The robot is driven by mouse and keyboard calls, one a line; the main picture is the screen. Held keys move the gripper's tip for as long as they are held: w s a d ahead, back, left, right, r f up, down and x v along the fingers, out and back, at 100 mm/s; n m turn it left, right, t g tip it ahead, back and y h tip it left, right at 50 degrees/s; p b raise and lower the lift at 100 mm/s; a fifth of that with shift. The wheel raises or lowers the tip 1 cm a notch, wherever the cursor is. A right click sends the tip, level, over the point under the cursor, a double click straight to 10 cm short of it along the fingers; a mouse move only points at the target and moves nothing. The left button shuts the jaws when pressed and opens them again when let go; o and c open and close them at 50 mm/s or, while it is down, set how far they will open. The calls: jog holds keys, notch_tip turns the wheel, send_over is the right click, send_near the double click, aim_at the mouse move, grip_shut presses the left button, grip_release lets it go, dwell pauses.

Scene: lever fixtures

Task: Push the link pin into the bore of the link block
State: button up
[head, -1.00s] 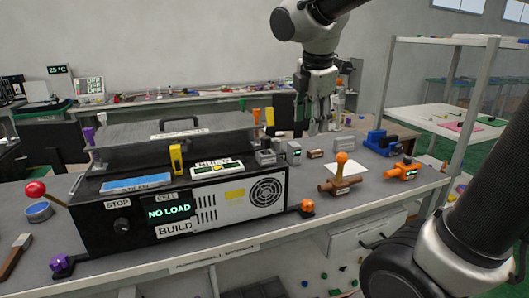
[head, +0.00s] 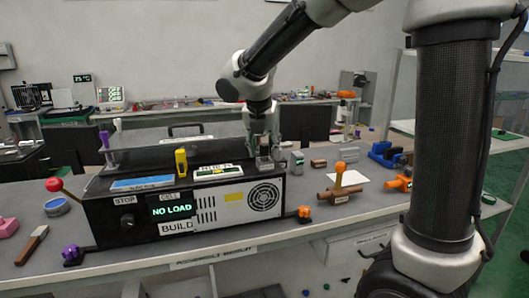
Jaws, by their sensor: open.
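My gripper (head: 263,157) points down over the right rear of the black control box, with its fingers apart. A small grey metal block (head: 265,164) shows at the fingertips; I cannot tell whether they touch it. Another small grey block with a green-lit face (head: 297,162) stands just right of the gripper. A small brown block (head: 318,163) lies further right. The labels are too small to read, so I cannot tell which of these is the link block. I cannot make out the link pin or a bore.
The black control box (head: 104,213) reads NO LOAD and carries a yellow upright handle (head: 181,162).

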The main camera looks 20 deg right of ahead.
jog(key=c, duration=1)
jog(key=shift+r, duration=0.1)
jog(key=shift+c, duration=0.2)
